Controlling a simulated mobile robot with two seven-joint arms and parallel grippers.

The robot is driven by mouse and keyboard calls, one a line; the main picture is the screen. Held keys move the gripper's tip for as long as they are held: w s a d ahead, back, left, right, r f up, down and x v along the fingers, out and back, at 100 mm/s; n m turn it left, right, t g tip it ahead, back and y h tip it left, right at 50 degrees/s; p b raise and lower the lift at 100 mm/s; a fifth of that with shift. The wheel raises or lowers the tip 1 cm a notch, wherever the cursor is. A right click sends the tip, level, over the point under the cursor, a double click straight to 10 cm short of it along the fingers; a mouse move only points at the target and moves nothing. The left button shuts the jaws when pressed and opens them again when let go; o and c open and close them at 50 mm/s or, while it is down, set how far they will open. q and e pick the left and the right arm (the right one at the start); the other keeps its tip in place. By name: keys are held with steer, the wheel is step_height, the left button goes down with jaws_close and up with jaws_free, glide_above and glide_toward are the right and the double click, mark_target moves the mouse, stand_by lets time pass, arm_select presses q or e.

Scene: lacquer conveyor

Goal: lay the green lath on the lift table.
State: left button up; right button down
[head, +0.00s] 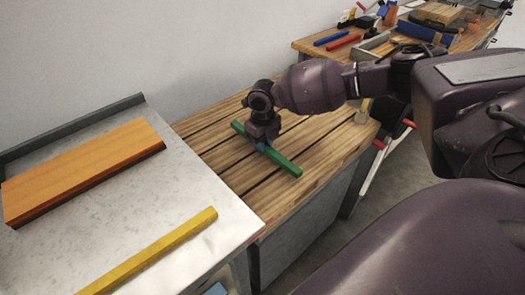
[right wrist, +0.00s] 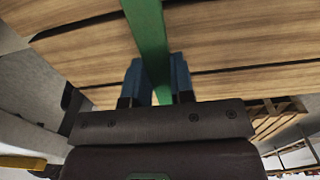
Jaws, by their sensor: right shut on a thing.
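The green lath (head: 284,163) is between the blue fingers of my right gripper (head: 262,146), which is shut on it near its middle. The lath is over a slatted wooden top (head: 222,160) in the middle of the head view. I cannot tell whether the lath touches the slats. In the right wrist view, the lath (right wrist: 148,35) runs up from between the fingers across the wooden slats (right wrist: 230,45). No surface is clearly recognisable as the lift table; the slatted top may be it. My left gripper is out of view.
A grey metal-topped table (head: 150,205) at the left carries an orange board (head: 85,170) and a yellow lath (head: 150,252). A wooden bench (head: 312,45) at the back holds red and blue bars and tools. The slats around the green lath are mostly bare.

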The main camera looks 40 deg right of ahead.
mark_target(263, 157)
step_height(263, 157, down, 3)
steer(key=shift+f, duration=0.35)
steer(key=shift+r, duration=0.1)
steer(key=c, duration=1)
jaws_free()
